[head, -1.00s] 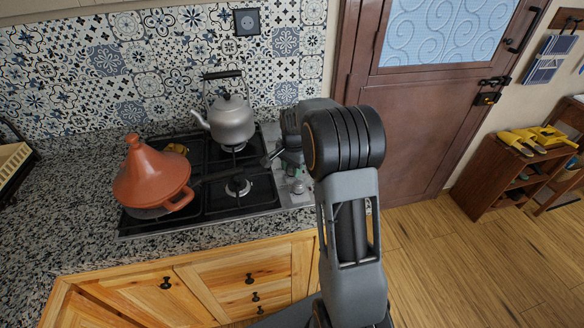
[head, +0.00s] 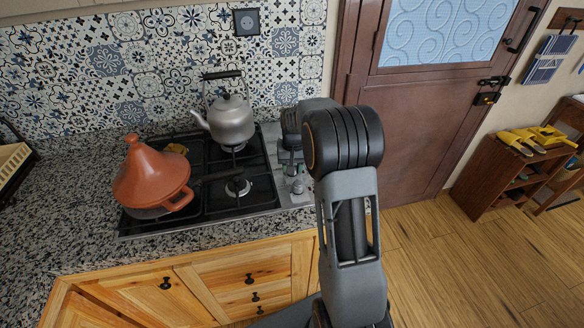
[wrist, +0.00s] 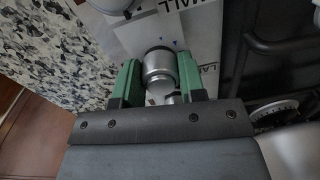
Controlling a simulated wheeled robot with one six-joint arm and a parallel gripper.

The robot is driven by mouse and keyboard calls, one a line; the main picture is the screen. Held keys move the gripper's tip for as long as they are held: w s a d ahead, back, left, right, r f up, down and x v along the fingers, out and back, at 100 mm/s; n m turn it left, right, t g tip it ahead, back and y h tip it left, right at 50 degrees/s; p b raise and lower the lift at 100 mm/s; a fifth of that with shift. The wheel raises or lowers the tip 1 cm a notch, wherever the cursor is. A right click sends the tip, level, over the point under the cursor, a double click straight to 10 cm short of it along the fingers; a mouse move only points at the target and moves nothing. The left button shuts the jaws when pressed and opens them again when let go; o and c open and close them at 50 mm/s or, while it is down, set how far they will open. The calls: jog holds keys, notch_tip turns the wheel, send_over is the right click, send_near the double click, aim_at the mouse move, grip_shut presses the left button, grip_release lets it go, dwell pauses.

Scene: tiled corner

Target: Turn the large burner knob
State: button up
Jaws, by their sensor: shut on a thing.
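The burner knob in my grip is a short silver cylinder (wrist: 159,70) on the pale control strip of the stove, seen in the wrist view. Letters "LA" are printed to its right; the rest of that word is hidden. My gripper (wrist: 158,82) is shut on this knob, with one green finger at each side. In the head view my gripper (head: 291,170) is over the right strip of the stove (head: 262,205), and the held knob is mostly hidden there.
Another silver knob (wrist: 112,4), beside letters ending "ALL", is cut off at the top of the wrist view. A grey kettle (head: 232,122) and an orange tagine (head: 150,180) stand on the stove. Granite counter (head: 75,215) lies to the left.

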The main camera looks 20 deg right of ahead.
jog(key=shift+n, duration=0.5)
jog(key=o, duration=0.9)
jog(key=r, duration=1.4)
jog(key=shift+d, duration=0.25)
jog(key=shift+f, duration=0.1)
jog(key=shift+c, duration=0.2)
